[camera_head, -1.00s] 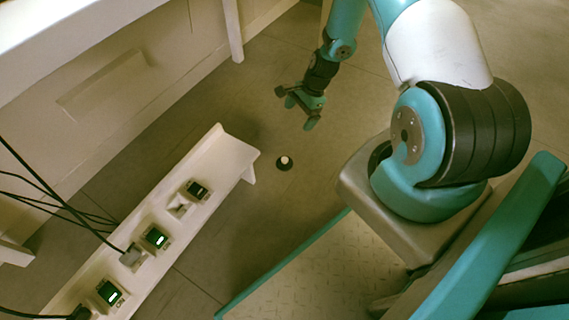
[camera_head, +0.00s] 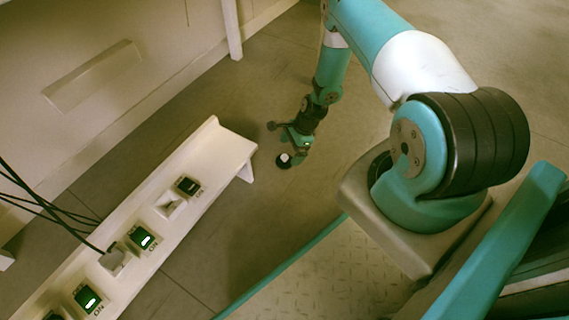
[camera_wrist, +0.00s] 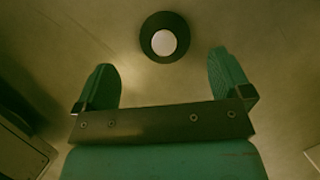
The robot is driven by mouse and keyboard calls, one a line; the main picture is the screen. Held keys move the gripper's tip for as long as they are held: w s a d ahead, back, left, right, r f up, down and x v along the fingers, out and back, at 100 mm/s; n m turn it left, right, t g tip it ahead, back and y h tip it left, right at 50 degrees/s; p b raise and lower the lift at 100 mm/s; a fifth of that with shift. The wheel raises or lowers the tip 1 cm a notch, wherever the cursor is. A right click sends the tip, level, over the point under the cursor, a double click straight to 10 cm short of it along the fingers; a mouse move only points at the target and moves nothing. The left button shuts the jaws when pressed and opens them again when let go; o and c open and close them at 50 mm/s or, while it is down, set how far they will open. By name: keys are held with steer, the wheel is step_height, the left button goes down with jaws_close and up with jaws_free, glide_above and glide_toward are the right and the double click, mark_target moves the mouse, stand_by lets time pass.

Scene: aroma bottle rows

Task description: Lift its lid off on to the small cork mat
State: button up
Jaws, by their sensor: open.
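A small round dark object with a pale, whitish round top (camera_head: 284,160) is on the floor to the right of the long white strip. In the wrist view it is a dark ring with a pale centre (camera_wrist: 163,42), beyond and between my two green fingertips. My gripper (camera_head: 286,143) is open, close to this object, and overlaps its upper edge in the head view. Nothing shows between the fingers in the wrist view (camera_wrist: 162,78). I cannot tell whether the pale top is a lid. I see no cork mat and no aroma bottles.
A long white power strip (camera_head: 215,160) with several switches, some lit green, runs along the left. A plug (camera_head: 113,262) with dark cables is in it. A pale cabinet (camera_head: 110,110) stands behind. Tiled floor lies open beyond my arm.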

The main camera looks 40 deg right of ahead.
mark_target(285, 156)
steer(key=b+x, duration=0.4)
steer(key=x, duration=0.1)
steer(key=shift+w+a, duration=0.1)
steer(key=shift+w, duration=0.2)
steer(key=c, duration=1)
